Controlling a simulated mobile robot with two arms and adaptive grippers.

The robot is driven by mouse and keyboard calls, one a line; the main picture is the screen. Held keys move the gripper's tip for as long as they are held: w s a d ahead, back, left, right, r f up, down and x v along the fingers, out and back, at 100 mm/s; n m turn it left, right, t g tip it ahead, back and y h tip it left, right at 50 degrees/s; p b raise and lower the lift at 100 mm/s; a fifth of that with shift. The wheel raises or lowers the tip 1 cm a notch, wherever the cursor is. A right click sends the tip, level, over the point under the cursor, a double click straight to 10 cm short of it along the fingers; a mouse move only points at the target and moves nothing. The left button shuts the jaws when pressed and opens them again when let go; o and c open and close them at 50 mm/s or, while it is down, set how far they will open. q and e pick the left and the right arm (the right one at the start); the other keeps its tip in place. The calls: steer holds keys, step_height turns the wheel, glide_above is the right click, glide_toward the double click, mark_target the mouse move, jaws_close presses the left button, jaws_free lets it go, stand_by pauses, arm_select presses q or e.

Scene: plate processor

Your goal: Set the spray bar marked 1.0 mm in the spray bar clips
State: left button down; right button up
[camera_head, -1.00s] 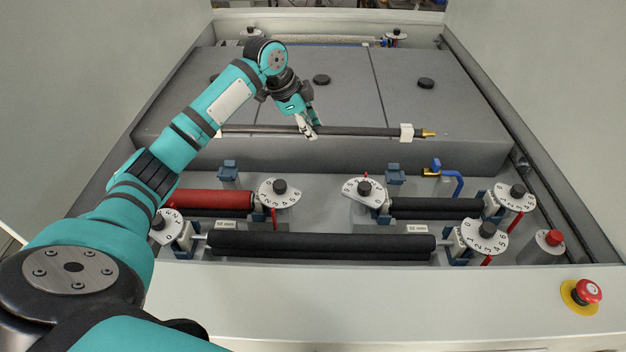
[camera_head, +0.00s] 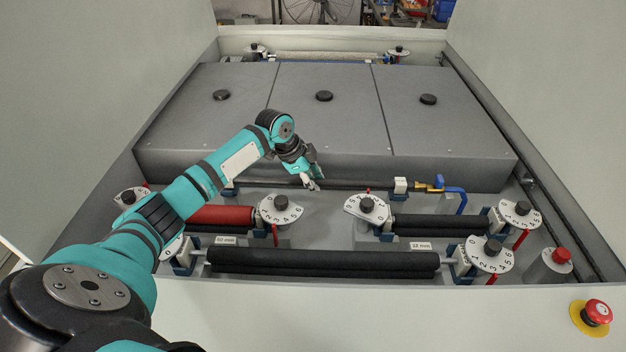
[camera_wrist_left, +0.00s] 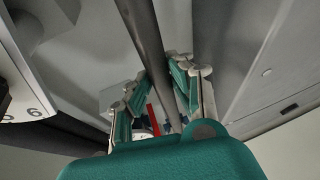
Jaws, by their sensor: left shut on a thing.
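The spray bar (camera_head: 350,187) is a long dark rod with a white tag (camera_head: 400,186) and a brass tip (camera_head: 424,188) at its right end. The tag's marking is too small to read. My left gripper (camera_head: 312,185) is shut on the bar near its middle. In the left wrist view the bar (camera_wrist_left: 148,40) runs between the fingers (camera_wrist_left: 160,85). The bar lies level along the front of the grey covers, at the blue spray bar clips. The left clip (camera_head: 230,189) shows partly; the right clip is mostly hidden. I cannot tell whether the bar sits in them. My right gripper is not in view.
A blue hose fitting (camera_head: 452,190) stands by the brass tip. A red roller (camera_head: 224,215), black rollers (camera_head: 322,260) and numbered dials (camera_head: 281,208) lie in front. Grey covers (camera_head: 330,130) rise behind the bar. A red emergency button (camera_head: 597,311) is at the front right.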

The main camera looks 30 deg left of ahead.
arm_select(q)
steer(key=shift+w+f, duration=0.1)
steer(key=shift+f, duration=0.25)
steer(key=c, duration=1.2)
jaws_free()
steer(key=b+v, duration=0.2)
steer(key=v, duration=1)
